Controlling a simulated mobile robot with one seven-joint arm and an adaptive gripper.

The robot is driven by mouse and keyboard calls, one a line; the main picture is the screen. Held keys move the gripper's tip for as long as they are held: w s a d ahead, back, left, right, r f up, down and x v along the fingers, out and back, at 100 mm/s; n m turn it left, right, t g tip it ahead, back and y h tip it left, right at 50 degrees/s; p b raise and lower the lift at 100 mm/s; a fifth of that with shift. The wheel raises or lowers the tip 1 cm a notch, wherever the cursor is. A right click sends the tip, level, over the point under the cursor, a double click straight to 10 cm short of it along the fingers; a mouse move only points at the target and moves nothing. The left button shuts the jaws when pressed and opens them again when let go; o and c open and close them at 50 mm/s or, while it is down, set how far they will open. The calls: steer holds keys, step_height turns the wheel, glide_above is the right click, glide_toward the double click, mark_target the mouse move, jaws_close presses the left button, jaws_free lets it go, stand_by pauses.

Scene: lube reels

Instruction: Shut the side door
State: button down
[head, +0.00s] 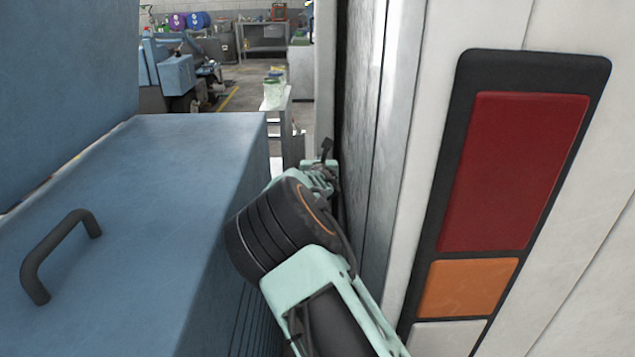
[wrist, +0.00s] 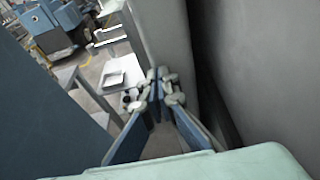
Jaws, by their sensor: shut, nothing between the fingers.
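A pale upright panel (head: 325,75), which looks like the side door's edge, stands just left of a dark vertical gap in the vehicle's side. It also shows in the wrist view (wrist: 165,40), with the dark gap (wrist: 212,90) to its right. My gripper (wrist: 157,84) is shut and empty, its fingertips close to this panel's lower part; I cannot tell whether they touch. In the head view my arm reaches forward between the blue cabinet and the vehicle, and my gripper (head: 326,155) is small and partly hidden at its far end. The door's full face and any handle are not visible.
A blue cabinet (head: 150,180) with a black handle (head: 58,250) stands close on the left. The white vehicle side with a red and orange lamp (head: 515,170) is close on the right. Beyond are a small table (head: 283,115) and a blue machine (head: 175,72).

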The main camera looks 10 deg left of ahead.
steer(key=shift+w+a, duration=0.25)
steer(key=shift+w, duration=0.75)
steer(key=shift+w+a, duration=0.2)
steer(key=shift+w, duration=0.8)
steer(key=shift+w+a, duration=0.25)
steer(key=shift+w, duration=0.75)
steer(key=shift+f, duration=0.1)
